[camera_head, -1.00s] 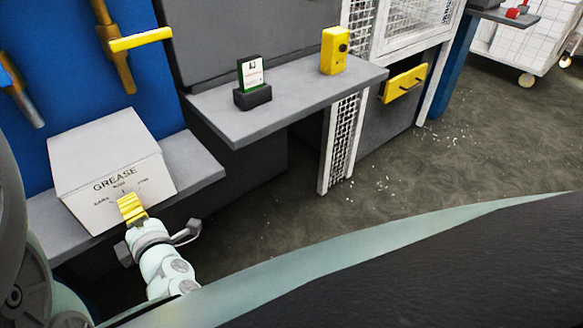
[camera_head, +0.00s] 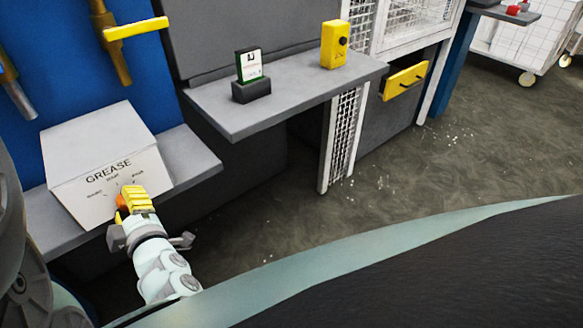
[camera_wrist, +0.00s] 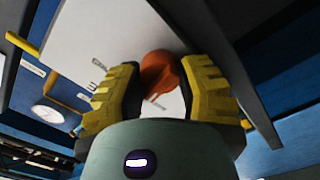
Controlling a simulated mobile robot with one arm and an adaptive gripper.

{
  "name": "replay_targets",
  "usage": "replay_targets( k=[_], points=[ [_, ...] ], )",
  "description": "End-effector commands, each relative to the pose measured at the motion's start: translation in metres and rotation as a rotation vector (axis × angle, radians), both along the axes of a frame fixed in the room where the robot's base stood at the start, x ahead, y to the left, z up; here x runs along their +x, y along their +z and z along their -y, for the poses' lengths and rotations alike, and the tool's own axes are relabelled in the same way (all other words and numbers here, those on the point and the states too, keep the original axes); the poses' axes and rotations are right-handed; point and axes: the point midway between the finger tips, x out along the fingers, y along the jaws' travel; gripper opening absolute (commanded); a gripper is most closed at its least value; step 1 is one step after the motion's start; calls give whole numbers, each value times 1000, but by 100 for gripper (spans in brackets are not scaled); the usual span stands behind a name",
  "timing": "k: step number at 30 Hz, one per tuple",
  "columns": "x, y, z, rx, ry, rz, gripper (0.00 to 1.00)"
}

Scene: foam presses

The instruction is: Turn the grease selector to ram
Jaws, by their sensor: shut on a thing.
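The grease box (camera_head: 95,142) is a white box with a sloped front, standing on the grey ledge at left in the head view. Its front bears the word GREASE and several small position labels, too small to read surely. The selector is an orange knob (camera_wrist: 158,75) on that front, seen in the wrist view between the yellow finger pads. In the head view a bit of the orange knob (camera_head: 120,201) shows beside the pads. My gripper (camera_head: 135,198) is shut on the knob; it also shows in the wrist view (camera_wrist: 160,92). The knob's pointer direction is hard to tell.
The grey ledge (camera_head: 190,163) carries the box. To the right, a grey shelf (camera_head: 290,90) holds a card in a dark stand (camera_head: 250,75) and a yellow box with a black button (camera_head: 335,45). Floor at right is open.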

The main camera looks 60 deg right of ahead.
Motion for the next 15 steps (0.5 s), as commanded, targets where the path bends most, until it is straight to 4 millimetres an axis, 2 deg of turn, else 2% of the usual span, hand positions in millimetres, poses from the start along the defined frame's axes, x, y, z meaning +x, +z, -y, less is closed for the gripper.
replay_targets(
  k=[7, 15],
  points=[
    [0, 0, 0, 125, 1, 34, 0],
    [0, -1, 0, 183, 0, 49, 0]
  ],
)
